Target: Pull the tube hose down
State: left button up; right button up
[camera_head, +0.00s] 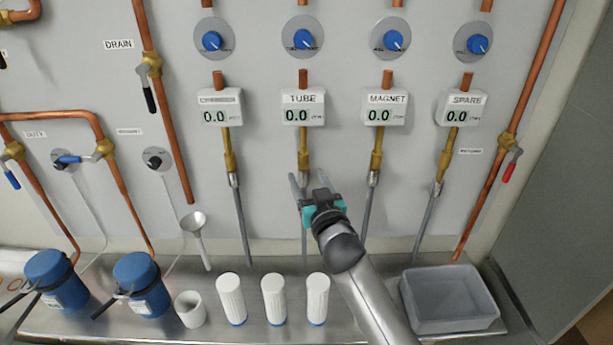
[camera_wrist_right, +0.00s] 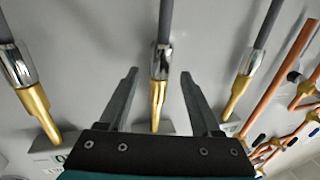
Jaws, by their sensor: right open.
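The tube hose (camera_head: 304,245) is a thin grey hose under the display marked TUBE (camera_head: 303,109), partly hidden behind my right gripper. Its brass fitting (camera_head: 303,150) hangs below the display. My right gripper (camera_head: 308,177) is open, with one finger on each side of the hose's upper end. The right wrist view shows the grey hose (camera_wrist_right: 165,22), its silver collar (camera_wrist_right: 160,62) and the brass fitting (camera_wrist_right: 157,98) between the spread fingers (camera_wrist_right: 160,73), with gaps on both sides. I cannot tell the exact depth of the fingertips. My left gripper is not in view.
Similar hoses hang on the left (camera_head: 242,215) and on the right (camera_head: 368,205). Below stand white cylinders (camera_head: 274,300), a white cup (camera_head: 190,310), blue containers (camera_head: 143,285) and a grey bin (camera_head: 450,300). Copper pipes (camera_head: 165,105) run along the wall.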

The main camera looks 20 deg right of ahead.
jog(key=shift+w, duration=0.6)
grip_shut()
dwell(1.2)
